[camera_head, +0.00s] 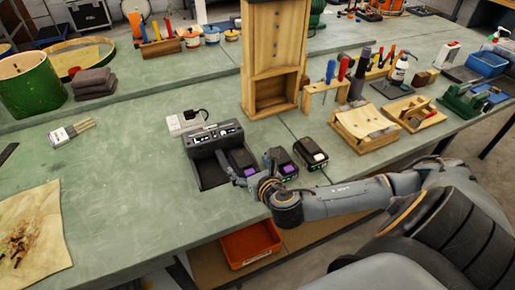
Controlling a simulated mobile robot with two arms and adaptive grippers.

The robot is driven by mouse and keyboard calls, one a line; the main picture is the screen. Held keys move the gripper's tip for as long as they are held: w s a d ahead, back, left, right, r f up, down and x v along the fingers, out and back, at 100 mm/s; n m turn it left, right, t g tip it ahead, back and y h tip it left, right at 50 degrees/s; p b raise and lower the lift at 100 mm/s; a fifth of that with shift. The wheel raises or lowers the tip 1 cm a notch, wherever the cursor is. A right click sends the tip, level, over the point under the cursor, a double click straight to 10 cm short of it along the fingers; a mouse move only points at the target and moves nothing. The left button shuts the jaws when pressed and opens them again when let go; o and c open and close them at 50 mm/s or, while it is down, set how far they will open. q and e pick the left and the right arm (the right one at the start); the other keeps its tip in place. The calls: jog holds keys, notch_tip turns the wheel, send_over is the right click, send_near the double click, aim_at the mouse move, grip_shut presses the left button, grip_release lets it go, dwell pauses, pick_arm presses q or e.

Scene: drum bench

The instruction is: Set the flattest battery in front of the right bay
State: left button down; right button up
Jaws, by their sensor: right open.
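The dark charger (214,134) stands on the green bench, with two bays facing the front. Its left bay (213,174) looks empty. A black battery with a purple tab (240,159) sits at the right bay. A third black battery with a pale tab (312,150) stands farther right. Charge marks are too small to compare. My right gripper (254,183) is open in front of the first two batteries; its fingers partly hide them, and contact cannot be told. My left gripper is out of view.
A wooden cabinet (270,55) stands behind the batteries. A tool rack (325,88) and a wooden box with paper (364,126) are to the right.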

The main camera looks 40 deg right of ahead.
jog(key=v, duration=0.7)
jog(key=shift+s, duration=0.2)
jog(key=shift+a, duration=0.15)
